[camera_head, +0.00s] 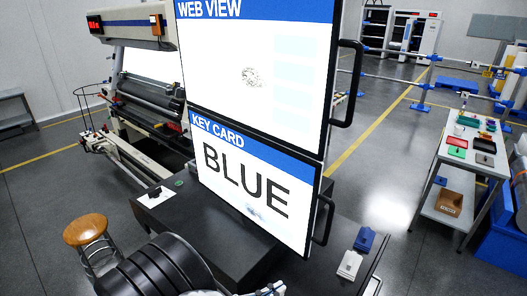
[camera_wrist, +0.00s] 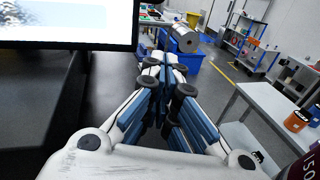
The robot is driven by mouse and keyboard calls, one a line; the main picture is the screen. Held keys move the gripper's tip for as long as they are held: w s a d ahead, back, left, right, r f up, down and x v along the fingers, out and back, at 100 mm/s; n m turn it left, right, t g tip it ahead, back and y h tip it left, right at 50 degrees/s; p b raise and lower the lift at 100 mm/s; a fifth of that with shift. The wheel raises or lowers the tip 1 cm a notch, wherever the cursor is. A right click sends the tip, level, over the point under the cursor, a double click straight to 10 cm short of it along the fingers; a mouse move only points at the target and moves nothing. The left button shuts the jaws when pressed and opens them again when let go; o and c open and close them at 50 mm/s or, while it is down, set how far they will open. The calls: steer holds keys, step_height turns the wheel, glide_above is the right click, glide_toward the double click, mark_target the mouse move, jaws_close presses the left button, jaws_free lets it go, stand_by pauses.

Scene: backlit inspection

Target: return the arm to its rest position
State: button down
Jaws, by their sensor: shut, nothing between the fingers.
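My gripper (camera_wrist: 167,68) shows in the wrist view with its blue-padded fingers together and nothing between them. It is beside the lower edge of a screen (camera_wrist: 70,22), over or near a dark desk surface; I cannot tell the exact height. In the head view, only some white and grey parts at the bottom edge may belong to my gripper; its fingertips cannot be made out there.
Two stacked screens (camera_head: 258,62) stand on the dark desk (camera_head: 320,235), the lower reading "KEY CARD BLUE" (camera_head: 250,190). A blue item (camera_head: 365,240) and white item (camera_head: 350,265) lie right. A stool (camera_head: 86,229) stands left; a white table (camera_head: 455,150) with trays stands right.

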steer(key=s+d+r+m+g+y+b, duration=0.25)
steer(key=s+d+m+g+b, duration=0.45)
steer(key=d+m+g, duration=0.4)
steer(key=s+f+m+t+y+b, duration=0.1)
steer(key=s+m+t+y+b, duration=0.5)
steer(key=s+m+y+b, duration=0.3)
steer(key=m+y+b, duration=0.1)
steer(key=m+y, duration=0.1)
steer(key=m, duration=0.2)
steer(key=shift+d+f, duration=0.35)
